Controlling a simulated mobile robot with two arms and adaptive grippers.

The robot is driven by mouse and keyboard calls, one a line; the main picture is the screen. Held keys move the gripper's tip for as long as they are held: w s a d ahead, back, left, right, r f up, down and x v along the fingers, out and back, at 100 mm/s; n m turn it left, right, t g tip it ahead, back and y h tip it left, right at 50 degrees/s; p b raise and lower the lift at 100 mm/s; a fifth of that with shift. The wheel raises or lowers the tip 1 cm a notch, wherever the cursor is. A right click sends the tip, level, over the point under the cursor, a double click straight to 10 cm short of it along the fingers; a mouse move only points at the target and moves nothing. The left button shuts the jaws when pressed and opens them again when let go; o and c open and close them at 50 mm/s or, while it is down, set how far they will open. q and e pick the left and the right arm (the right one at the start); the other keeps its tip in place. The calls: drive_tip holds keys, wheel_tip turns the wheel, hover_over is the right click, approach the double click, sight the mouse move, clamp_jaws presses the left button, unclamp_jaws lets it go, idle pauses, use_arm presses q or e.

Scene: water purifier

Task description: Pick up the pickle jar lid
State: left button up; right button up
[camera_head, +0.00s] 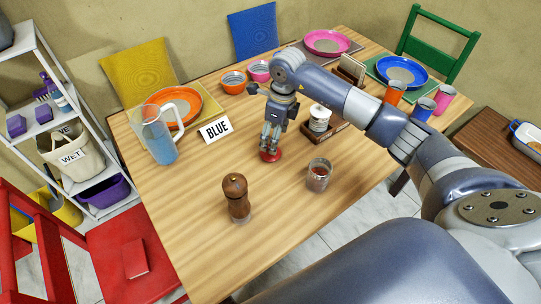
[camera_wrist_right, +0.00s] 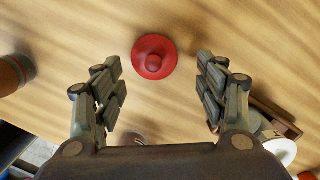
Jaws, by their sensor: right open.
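The red lid (camera_head: 270,155) with a round knob lies on the wooden table, and it also shows in the right wrist view (camera_wrist_right: 154,56). My right gripper (camera_head: 270,143) points down above the lid. In the right wrist view my right gripper (camera_wrist_right: 160,75) is open, with its fingers apart and the lid just beyond and between the tips. Nothing is between the pads. My left gripper is not in view.
A wooden pepper mill (camera_head: 236,197) stands front left of the lid. A wooden holder with white dishes (camera_head: 320,120) is at the right. The table's front is mostly clear.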

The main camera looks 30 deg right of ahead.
drive_tip(key=f+b, duration=0.1)
drive_tip(key=f, duration=0.1)
drive_tip(key=a+f+b, duration=0.1)
drive_tip(key=f+b, duration=0.1)
drive_tip(key=f, duration=0.1)
drive_tip(key=shift+a, duration=0.1)
drive_tip(key=shift+r, duration=0.1)
drive_tip(key=shift+c, duration=0.5)
drive_tip(key=c, duration=1)
drive_tip(key=shift+s, duration=0.2)
drive_tip(key=c, duration=0.4)
